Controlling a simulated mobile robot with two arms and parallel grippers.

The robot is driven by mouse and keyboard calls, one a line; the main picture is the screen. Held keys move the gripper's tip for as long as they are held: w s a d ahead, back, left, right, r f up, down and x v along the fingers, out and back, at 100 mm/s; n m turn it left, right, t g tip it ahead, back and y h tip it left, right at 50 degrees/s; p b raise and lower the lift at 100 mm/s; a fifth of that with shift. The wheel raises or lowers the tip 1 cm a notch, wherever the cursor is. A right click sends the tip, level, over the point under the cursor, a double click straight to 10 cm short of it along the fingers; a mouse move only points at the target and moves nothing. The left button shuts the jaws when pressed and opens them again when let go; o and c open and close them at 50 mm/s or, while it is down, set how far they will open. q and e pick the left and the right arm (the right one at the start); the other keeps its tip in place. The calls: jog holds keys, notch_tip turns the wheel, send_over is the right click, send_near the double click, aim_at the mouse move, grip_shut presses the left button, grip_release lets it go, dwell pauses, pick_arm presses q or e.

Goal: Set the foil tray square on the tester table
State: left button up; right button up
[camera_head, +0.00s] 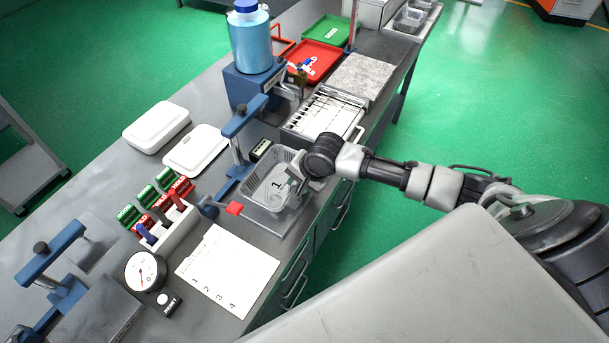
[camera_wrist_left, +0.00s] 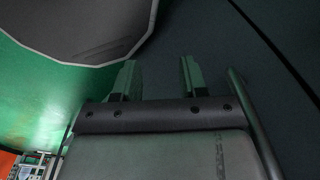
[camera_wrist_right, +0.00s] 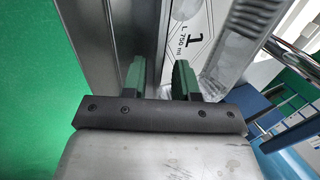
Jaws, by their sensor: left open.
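The foil tray (camera_head: 252,192) is a grey tray with ridged walls and a white face marked "1". It sits on the grey tester table (camera_head: 270,222) beside a blue upright frame. I cannot tell exactly how square it sits. My right gripper (camera_head: 299,167) is at the tray's right side, its fingertips partly hidden by the wrist. In the right wrist view the fingers (camera_wrist_right: 159,77) stand apart, close to the tray's ridged wall (camera_wrist_right: 243,45), with a gap between them. My left gripper (camera_wrist_left: 160,78) is open and empty, away from the bench.
A red-tipped handle (camera_head: 234,208) lies just left of the tray. A numbered sheet (camera_head: 228,268), a dial gauge (camera_head: 145,270) and a rack of coloured clips (camera_head: 175,228) are nearer. White boxes (camera_head: 157,126) stand left; a slotted tray (camera_head: 325,115) lies beyond.

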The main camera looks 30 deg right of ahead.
jog(key=v, duration=1.1)
jog(key=shift+s+r+b, duration=0.2)
jog(key=shift+r+b, duration=0.15)
